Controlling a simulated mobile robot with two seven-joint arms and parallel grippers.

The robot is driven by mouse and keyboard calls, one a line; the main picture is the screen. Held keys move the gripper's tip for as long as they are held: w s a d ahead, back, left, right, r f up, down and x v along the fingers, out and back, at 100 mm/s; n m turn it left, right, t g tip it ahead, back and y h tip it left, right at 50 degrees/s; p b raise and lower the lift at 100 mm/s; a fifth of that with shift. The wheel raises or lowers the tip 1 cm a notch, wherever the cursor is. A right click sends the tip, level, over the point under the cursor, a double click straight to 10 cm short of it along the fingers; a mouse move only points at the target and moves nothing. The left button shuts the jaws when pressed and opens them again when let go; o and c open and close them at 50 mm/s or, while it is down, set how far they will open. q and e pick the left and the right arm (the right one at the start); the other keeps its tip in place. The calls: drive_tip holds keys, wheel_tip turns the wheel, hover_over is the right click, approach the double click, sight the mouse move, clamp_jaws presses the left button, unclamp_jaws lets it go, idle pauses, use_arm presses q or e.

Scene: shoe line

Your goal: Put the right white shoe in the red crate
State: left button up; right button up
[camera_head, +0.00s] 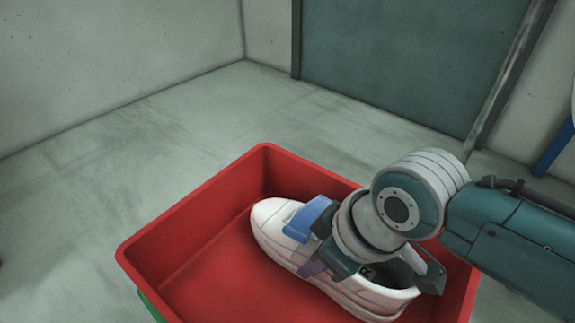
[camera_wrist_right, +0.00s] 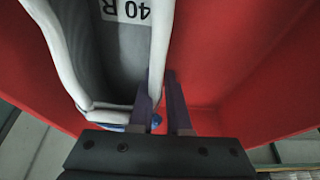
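The right white shoe (camera_head: 345,288) is inside the red crate (camera_head: 190,212), toe towards the back left and heel towards the front right. It has a blue part near the tongue, and its insole is marked "40 R" in the right wrist view (camera_wrist_right: 125,12). My right gripper (camera_head: 314,266) is at the shoe's opening. In the right wrist view, its two purple fingers (camera_wrist_right: 163,95) stand close together on either side of the shoe's thin side wall, holding it. I cannot tell whether the sole touches the crate floor. My left gripper is not in view.
The crate's left part is empty. Something green (camera_head: 152,302) shows under its left edge. Bare grey floor (camera_head: 130,140) lies behind and to the left. A grey-green panel (camera_head: 400,55) and a slanted pole (camera_head: 508,70) stand at the back right.

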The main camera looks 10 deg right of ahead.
drive_tip(key=o, duration=0.4)
drive_tip(key=shift+o, duration=0.2)
drive_tip(key=p+v, duration=0.7)
drive_tip(key=v, duration=0.2)
drive_tip(key=shift+r+p, duration=0.15)
drive_tip(key=shift+p, duration=0.25)
drive_tip(key=shift+s+d+r, duration=0.15)
drive_tip(key=shift+r, duration=0.15)
